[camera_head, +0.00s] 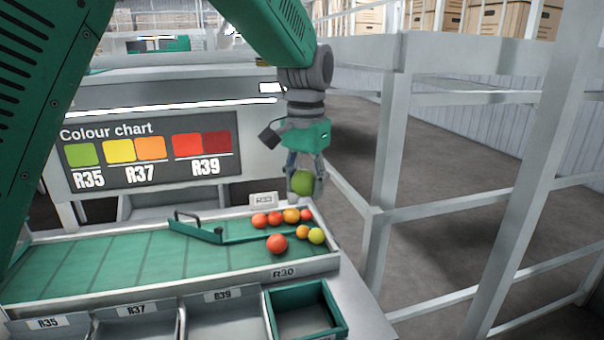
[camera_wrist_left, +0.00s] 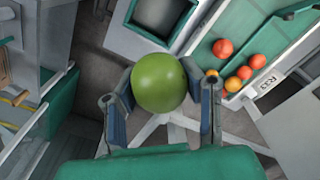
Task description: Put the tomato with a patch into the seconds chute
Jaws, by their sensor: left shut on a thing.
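My left gripper (camera_head: 305,186) is shut on a green tomato (camera_head: 302,182) and holds it in the air beyond the far right end of the sorting belt. In the left wrist view the green tomato (camera_wrist_left: 159,82) sits between the two fingers of the left gripper (camera_wrist_left: 160,100); no patch shows on its visible side. Several red, orange and yellow-green tomatoes (camera_head: 277,244) lie at the belt's right end, and I make out no patch on them. A green-rimmed open bin (camera_head: 341,326) is at the front right; no seconds label can be read. My right gripper is not in view.
The green belt (camera_head: 90,268) has a diverter bar (camera_head: 255,238) across it. Grey bins labelled R35, R37 and R39 (camera_head: 222,295) line the front. A colour chart (camera_head: 150,150) stands behind. Grey railings (camera_head: 395,140) stand to the right.

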